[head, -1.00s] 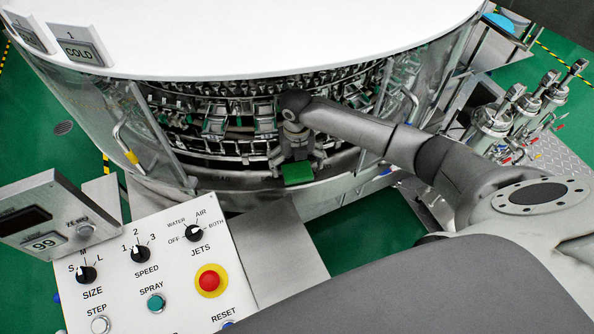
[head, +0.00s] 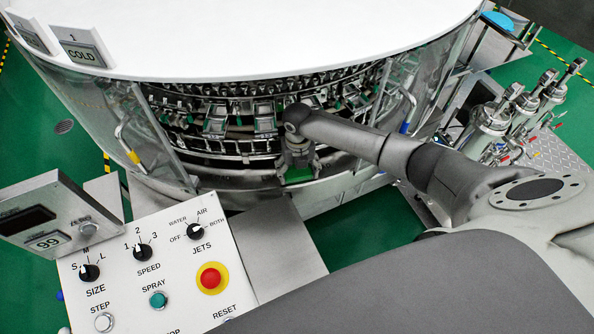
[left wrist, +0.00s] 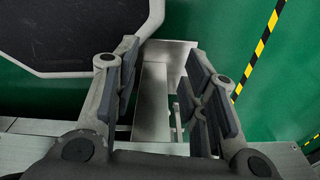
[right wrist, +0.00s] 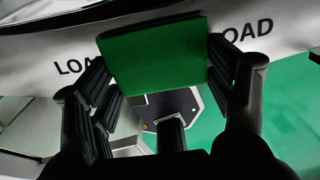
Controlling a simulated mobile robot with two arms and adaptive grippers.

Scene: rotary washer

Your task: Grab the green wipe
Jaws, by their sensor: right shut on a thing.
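The green wipe (head: 298,176) is a flat green block at the front rim of the round washer, below the rack. In the right wrist view the wipe (right wrist: 155,62) spans the space between the finger pads, over the LOAD lettering. My right gripper (head: 298,170) points down from above and is shut on the wipe, with a finger at each side. Its fingers partly hide the wipe in the head view. My left gripper (left wrist: 163,100) is open and empty, with its fingers wide apart, away from the wipe.
The washer's white lid (head: 250,40) overhangs the rack just behind my right gripper. Clear door panels with handles stand at both sides of the opening. A control panel (head: 155,260) with knobs and a red stop button (head: 211,278) is at the front left. Metal cylinders (head: 490,122) stand at right.

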